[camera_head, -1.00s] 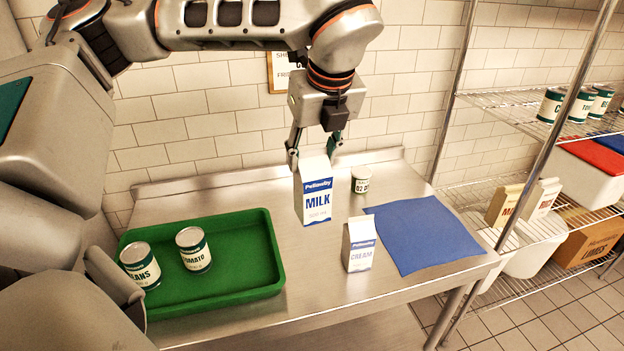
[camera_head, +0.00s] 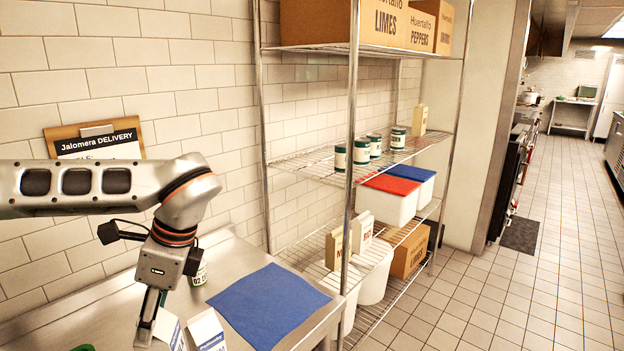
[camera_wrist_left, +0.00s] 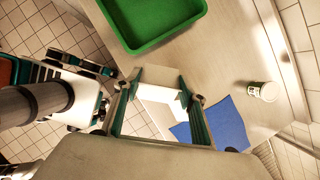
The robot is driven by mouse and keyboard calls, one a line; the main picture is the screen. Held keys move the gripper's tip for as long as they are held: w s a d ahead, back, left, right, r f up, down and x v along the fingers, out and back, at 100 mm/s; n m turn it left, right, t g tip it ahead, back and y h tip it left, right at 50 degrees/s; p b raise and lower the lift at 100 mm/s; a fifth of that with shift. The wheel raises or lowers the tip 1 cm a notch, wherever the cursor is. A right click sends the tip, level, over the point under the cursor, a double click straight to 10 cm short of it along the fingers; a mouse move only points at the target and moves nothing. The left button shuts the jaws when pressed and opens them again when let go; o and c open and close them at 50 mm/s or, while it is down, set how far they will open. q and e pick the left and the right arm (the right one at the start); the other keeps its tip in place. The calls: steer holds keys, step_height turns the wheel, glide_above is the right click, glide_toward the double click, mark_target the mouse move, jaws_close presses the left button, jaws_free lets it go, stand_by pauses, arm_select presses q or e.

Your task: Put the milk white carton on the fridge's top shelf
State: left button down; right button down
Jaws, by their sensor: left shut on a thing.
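The milk carton (camera_head: 168,328), white with blue, is at the bottom edge of the head view, mostly cut off. My left gripper (camera_head: 150,318) is shut on it. In the left wrist view the white carton (camera_wrist_left: 159,98) sits between the two fingers of my left gripper (camera_wrist_left: 158,115). No fridge or fridge shelf is in view.
The steel table holds a blue mat (camera_head: 268,305) and a small can (camera_head: 199,272). A green tray (camera_wrist_left: 150,22) shows in the left wrist view. A wire rack (camera_head: 310,160) with cans, bins and boxes stands beyond. Tiled floor (camera_head: 500,290) is open at right.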

mark_target(172, 344)
arm_select(q)
steer(key=d+f+n, duration=0.1)
steer(key=f+n, duration=0.1)
steer(key=s+f+n+g, duration=0.1)
steer(key=f, duration=0.1)
steer(key=s+d+f+n+h, duration=0.1)
steer(key=f+n, duration=0.1)
steer(key=shift+s+d+f+n+g, duration=0.15)
steer(key=shift+d+f+n+g, duration=0.15)
steer(key=shift+f+g, duration=0.1)
steer(key=shift+a, duration=0.1)
